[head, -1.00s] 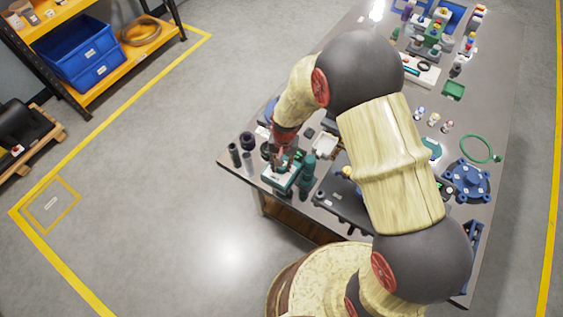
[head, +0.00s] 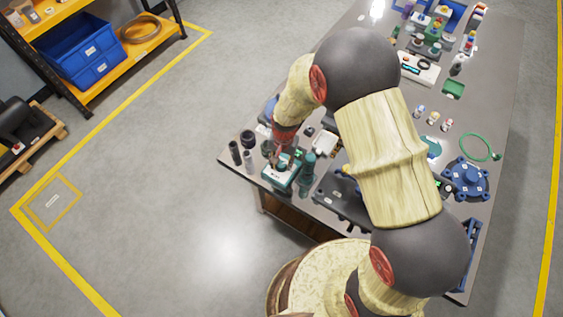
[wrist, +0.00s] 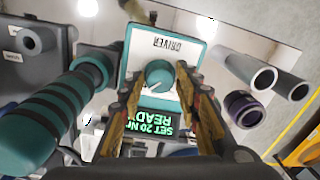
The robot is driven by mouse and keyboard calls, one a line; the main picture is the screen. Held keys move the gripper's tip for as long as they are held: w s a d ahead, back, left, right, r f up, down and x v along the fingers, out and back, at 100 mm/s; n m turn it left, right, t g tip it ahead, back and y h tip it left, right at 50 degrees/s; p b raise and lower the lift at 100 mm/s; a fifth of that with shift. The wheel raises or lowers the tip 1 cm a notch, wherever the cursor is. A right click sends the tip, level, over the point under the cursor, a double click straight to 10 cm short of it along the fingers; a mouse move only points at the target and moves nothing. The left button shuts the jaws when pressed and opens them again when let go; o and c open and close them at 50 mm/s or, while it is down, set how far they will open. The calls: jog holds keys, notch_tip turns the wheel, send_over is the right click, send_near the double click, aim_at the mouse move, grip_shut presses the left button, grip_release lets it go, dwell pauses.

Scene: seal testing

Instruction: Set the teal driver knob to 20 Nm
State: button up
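The driver box (head: 279,176) stands at the table's near left corner in the head view. In the wrist view its white face (wrist: 135,52) carries the upside-down label "DRIVER" and a round teal knob (wrist: 159,72) with a white mark. Its display (wrist: 158,122) shows green upside-down text that reads "SET 20 N…" and "READ…", partly covered by a finger. My gripper (wrist: 160,75) is open, with one finger on each side of the knob and a small gap to it on both sides. In the head view my gripper (head: 283,153) is over the box.
A teal-and-black handled tool (wrist: 55,118) stands close on the left in the wrist view. Two grey cylinders (wrist: 262,78) and a dark purple ring (wrist: 243,108) stand on the right. A blue flanged part (head: 468,180) lies farther along the table.

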aim_at(283, 165)
jog(key=shift+o, duration=1.3)
jog(key=shift+r, duration=0.1)
notch_tip(283, 165, up, 12)
jog(key=shift+d, duration=0.25)
jog(key=shift+s, duration=0.1)
